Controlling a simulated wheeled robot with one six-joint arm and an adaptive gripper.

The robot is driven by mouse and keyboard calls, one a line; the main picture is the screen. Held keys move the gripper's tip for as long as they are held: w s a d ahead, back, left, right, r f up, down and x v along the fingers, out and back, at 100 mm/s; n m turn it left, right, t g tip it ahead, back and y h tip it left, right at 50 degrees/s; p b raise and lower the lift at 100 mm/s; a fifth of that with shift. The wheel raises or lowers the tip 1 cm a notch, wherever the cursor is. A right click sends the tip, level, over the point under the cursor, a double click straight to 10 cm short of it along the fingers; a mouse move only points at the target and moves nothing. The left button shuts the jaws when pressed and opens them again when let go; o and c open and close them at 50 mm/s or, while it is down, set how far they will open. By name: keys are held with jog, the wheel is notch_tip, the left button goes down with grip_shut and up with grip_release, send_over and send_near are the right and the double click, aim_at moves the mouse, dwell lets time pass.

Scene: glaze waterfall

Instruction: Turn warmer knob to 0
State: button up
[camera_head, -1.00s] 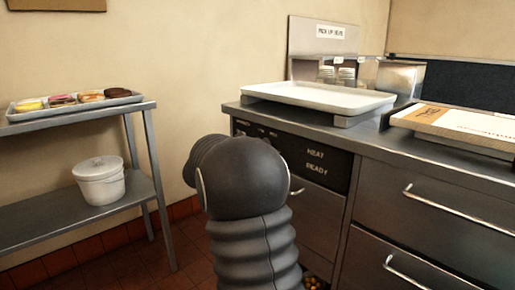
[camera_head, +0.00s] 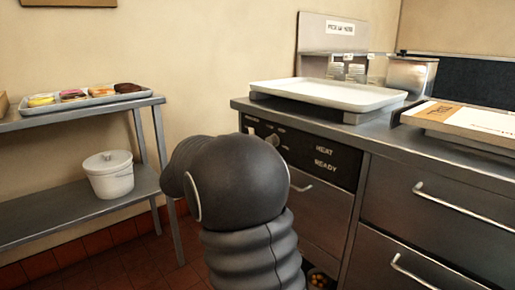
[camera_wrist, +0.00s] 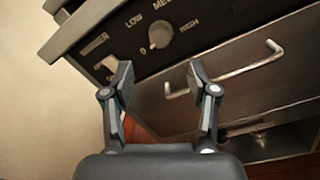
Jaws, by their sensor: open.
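The warmer knob (camera_wrist: 160,35) is a round grey dial on the dark control panel (camera_wrist: 110,68). LOW, MED, HIGH and 0 are printed around it. A small pale mark shows on its lower left rim near the 0, but I cannot tell its exact setting. In the head view the knob (camera_head: 272,140) shows just above my arm. My gripper (camera_wrist: 161,73) is open and empty, its fingertips below the knob in the wrist view and apart from it. In the head view my arm hides the gripper.
A metal drawer handle (camera_wrist: 225,72) juts out right of the knob. A white tray (camera_head: 325,94) sits on the counter above the panel. A shelf (camera_head: 75,215) with a white pot (camera_head: 108,177) stands at left. A pale switch (camera_wrist: 108,63) is beside the WARMER label.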

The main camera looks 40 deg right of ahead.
jog(key=shift+s+a, duration=0.2)
jog(key=shift+a, duration=1.45)
